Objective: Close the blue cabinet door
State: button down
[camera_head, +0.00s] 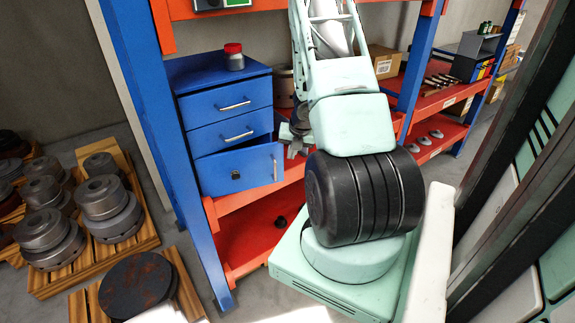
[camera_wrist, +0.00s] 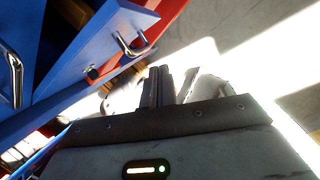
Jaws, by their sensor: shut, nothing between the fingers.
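The blue cabinet (camera_head: 188,80) stands on the red shelf, with two drawers above and a door (camera_head: 212,176) at the bottom. The door is ajar; its right edge stands out from the body and a dark gap shows above it. It has an upright metal handle and a dark lock. The door also shows at the upper left in the wrist view (camera_wrist: 88,45), with its handle (camera_wrist: 131,46). My gripper (camera_head: 294,151) is just right of the door's handle edge, partly hidden by my arm. Its fingers (camera_wrist: 160,72) are together and empty; no contact with the door is clear.
A red-lidded jar (camera_head: 234,57) stands on the cabinet. A blue rack post (camera_head: 160,130) rises at its left. The red lower shelf (camera_head: 245,245) lies below. Pallets with metal rotors (camera_head: 108,205) are on the floor at left.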

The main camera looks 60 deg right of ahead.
jog(key=s+d+f+m+t+b, duration=0.1)
jog(key=s+f+m+t+b, duration=0.15)
jog(key=m+b, duration=0.45)
jog(key=m+t+y+p, duration=0.1)
jog(key=m+t, duration=0.1)
jog(key=m, duration=0.6)
send_near(280, 169)
notch_tip(280, 169, down, 3)
jog(key=a, duration=0.3)
jog(key=shift+w+d+f+p, duration=0.15)
jog(key=shift+w+d+p, duration=0.55)
jog(key=shift+d, duration=0.1)
jog(key=shift+w+d+f+p, duration=0.15)
jog(key=shift+w+d+p, duration=0.4)
jog(key=shift+w+d, duration=0.25)
